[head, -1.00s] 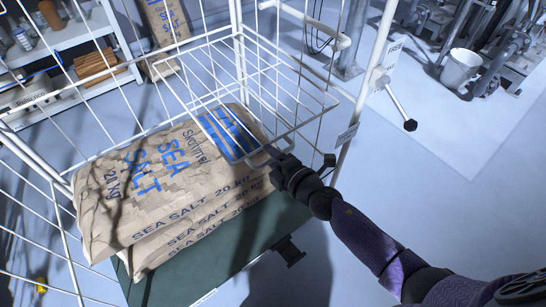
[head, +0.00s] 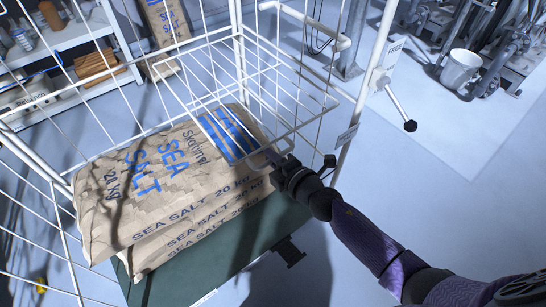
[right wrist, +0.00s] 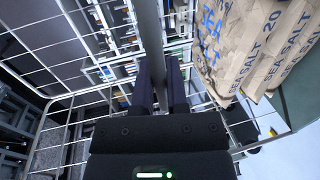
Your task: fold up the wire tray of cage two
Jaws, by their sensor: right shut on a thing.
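The white wire tray (head: 302,127) juts out over the sacks inside the white wire cage in the head view. It lies roughly flat, slightly tilted. My right gripper (head: 274,159) is at the tray's front edge, above the front right part of the top salt sack, shut on the tray's front wire. In the right wrist view, a thick grey bar (right wrist: 147,25) runs up from between the two dark fingers of my right gripper (right wrist: 160,68). The fingers hide part of the held wire. My left gripper is not in view.
Brown sea salt sacks (head: 165,185) lie stacked on a green base (head: 225,262) beneath the tray. A cage post (head: 365,80) with a black-knobbed lever (head: 398,108) stands at right. A shelf (head: 75,35) is behind left.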

